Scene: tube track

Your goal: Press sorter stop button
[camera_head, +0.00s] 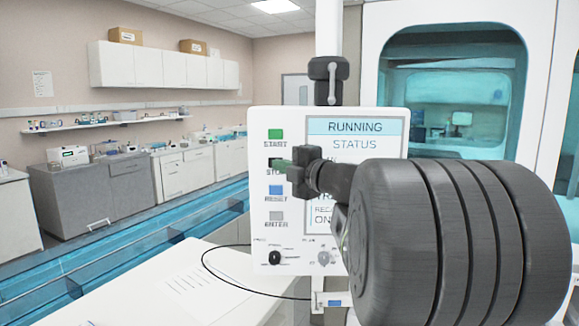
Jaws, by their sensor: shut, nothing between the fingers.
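A white control panel (292,118) stands upright ahead of me. Its screen (345,127) reads RUNNING, STATUS. A column of buttons runs down its left side: green START (276,134), blue RESET (276,190) and grey ENTER (276,216). Between START and RESET is the partly covered stop label (271,176). My gripper (282,164) is shut and empty, its tips pointing left across the stop button's place. The tips largely hide that button. I cannot tell whether they touch it or whether it is pressed in.
A black knob (275,257) sits low on the panel, and a black cable (212,270) loops beside it. A white table (165,265) is below left, next to a blue track (110,255). My arm covers the panel's right side. A glass-fronted cabinet (540,60) stands behind.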

